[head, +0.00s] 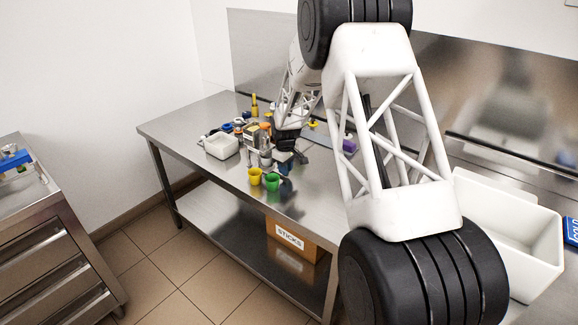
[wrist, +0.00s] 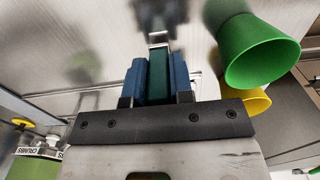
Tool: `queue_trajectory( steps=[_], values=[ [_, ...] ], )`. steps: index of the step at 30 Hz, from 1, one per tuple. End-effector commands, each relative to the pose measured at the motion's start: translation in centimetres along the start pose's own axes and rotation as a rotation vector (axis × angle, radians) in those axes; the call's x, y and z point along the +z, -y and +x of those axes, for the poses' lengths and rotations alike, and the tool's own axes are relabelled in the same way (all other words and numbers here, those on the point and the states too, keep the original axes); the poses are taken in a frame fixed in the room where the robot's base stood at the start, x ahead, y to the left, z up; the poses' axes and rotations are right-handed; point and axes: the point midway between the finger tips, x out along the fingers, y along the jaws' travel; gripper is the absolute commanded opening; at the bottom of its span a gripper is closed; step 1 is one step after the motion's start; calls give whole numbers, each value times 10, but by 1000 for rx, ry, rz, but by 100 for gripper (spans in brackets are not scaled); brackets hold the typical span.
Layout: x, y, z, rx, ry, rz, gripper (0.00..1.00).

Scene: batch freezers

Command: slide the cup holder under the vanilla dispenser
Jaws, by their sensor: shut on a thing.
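My gripper (wrist: 157,82) is shut on a dark green upright piece with a metal edge at its far end, held between its blue fingers. This looks like a grip of the cup holder, but the rest of the holder cannot be made out. In the head view my gripper (head: 287,158) is low over the table, just right of the dispensers (head: 256,134), and partly hidden. Which dispenser is vanilla cannot be told. A green cup (head: 272,182) and a yellow cup (head: 255,177) stand near the table's front edge. In the wrist view the green cup (wrist: 258,52) partly covers the yellow cup (wrist: 257,101).
A white tray (head: 221,147) and small colored items stand left of the dispensers. A purple item (head: 349,146) lies to the right. A container labelled CRUMBS (wrist: 36,160) shows at lower left. The steel table (head: 205,173) is clear at the front left.

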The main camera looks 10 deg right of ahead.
Motion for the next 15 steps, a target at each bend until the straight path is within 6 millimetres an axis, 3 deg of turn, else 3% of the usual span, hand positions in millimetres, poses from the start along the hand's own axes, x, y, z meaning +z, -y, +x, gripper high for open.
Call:
queue_trajectory(
  steps=[7, 8, 9, 12, 15],
  values=[
    [-1, 5, -1, -4, 2, -3, 0],
    [-1, 6, -1, -4, 3, -3, 24],
    [-1, 6, -1, -5, 3, -3, 30],
    [-1, 5, 0, -4, 3, -3, 46],
    [-1, 4, 0, -4, 3, -2, 47]
  ],
)
